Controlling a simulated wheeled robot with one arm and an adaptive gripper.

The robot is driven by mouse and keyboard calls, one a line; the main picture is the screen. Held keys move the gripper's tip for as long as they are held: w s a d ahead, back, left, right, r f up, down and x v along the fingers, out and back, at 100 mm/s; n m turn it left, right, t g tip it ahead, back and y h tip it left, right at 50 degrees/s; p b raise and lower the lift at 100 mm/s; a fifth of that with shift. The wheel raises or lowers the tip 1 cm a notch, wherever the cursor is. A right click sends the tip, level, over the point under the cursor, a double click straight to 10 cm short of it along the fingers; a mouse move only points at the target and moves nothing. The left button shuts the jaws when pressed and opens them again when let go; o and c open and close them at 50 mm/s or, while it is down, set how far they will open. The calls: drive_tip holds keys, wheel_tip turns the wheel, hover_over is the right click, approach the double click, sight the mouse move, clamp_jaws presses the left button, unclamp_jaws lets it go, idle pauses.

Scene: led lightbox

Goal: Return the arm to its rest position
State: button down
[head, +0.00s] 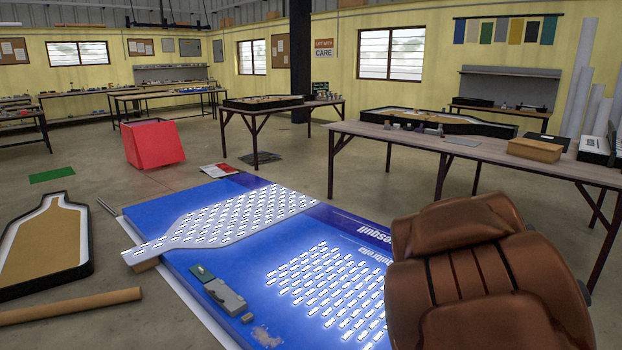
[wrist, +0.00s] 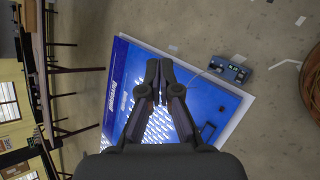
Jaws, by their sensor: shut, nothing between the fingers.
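My gripper (wrist: 158,72) shows in the wrist view with its two dark fingers together and nothing between them. Beyond the fingers lies a blue lightbox panel (wrist: 128,62) with white lettering and rows of lit modules, partly hidden by the fingers. I cannot tell the exact gap between fingers and panel. In the head view the blue panel (head: 215,278) lies low on the floor, with a bottle-shaped board (head: 235,218) of lit modules across it.
A red box (head: 155,144), a bottle-shaped frame (head: 45,240) and a cardboard tube (head: 70,306) are on the floor. A small blue device (wrist: 228,68) lies near the panel.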

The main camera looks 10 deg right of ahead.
drive_tip(key=s+a+r+m+g+y+p, duration=0.1)
drive_tip(key=s+a+r+m+y+p, duration=0.1)
drive_tip(key=s+a, duration=0.5)
drive_tip(key=s+a+r+m+g+y+p, duration=0.1)
drive_tip(key=s+a+m+y+p, duration=0.3)
drive_tip(key=a, duration=1)
drive_tip(key=s+a+r+m+g+y+p, duration=0.2)
drive_tip(key=s+a+p, duration=0.4)
drive_tip(key=s+a, duration=0.4)
wheel_tip(320, 180, up, 2)
drive_tip(key=shift+a+r+m+y, duration=0.1)
drive_tip(key=shift+a+m+y, duration=0.15)
drive_tip(key=shift+m+y, duration=0.5)
drive_tip(key=shift+d, duration=0.1)
